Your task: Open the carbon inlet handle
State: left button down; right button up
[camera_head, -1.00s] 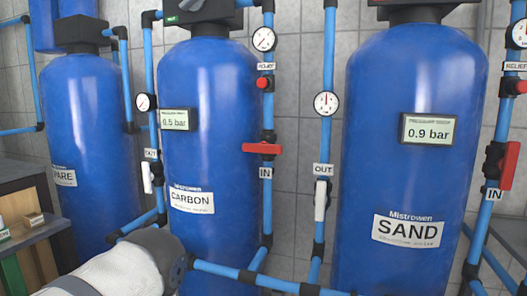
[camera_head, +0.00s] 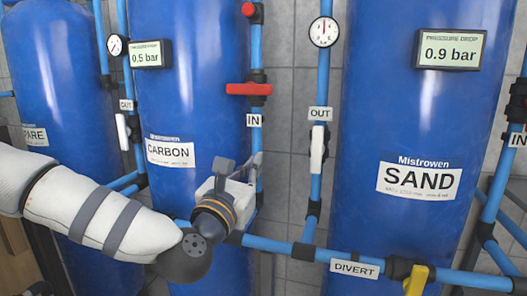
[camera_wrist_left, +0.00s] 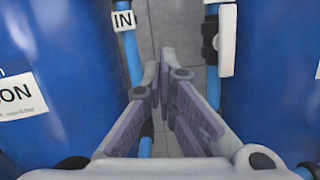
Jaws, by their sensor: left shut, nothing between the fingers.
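The carbon inlet handle (camera_head: 249,89) is a red lever lying horizontally across the blue pipe right of the CARBON tank (camera_head: 190,60), above an IN label (camera_head: 254,121). My left gripper (camera_head: 256,160) is below the handle and label, near the same pipe, apart from the handle. Its fingers (camera_wrist_left: 158,72) are shut and empty in the left wrist view. That view shows the IN label (camera_wrist_left: 123,20) at upper left, but not the red handle. My right gripper is out of view.
A white handle (camera_head: 318,149) under the OUT label stands on the pipe to the right, before the SAND tank (camera_head: 410,120). Low pipes run across the front, with a yellow handle (camera_head: 416,281) beside the DIVERT label. Grey tiled wall shows between the pipes.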

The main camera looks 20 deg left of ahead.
aim_at(249, 89)
pick_arm(q)
jog(key=r+n, duration=0.1)
jog(key=a+r, duration=0.1)
jog(key=r, duration=0.1)
jog(key=shift+w+a+n+t+y, duration=0.2)
jog(key=shift+n+t+y, duration=0.1)
jog(key=shift+n+t, duration=0.1)
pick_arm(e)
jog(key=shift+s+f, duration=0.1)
pick_arm(q)
jog(key=w+r+p, duration=0.2)
jog(key=w+r, duration=0.4)
jog(key=w, duration=0.3)
jog(key=shift+w+d+r, duration=0.2)
jog(key=shift+w, duration=0.1)
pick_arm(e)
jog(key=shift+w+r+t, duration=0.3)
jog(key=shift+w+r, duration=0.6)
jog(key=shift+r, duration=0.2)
pick_arm(q)
jog(key=shift+d+f+n, duration=0.1)
jog(key=shift+n, duration=0.2)
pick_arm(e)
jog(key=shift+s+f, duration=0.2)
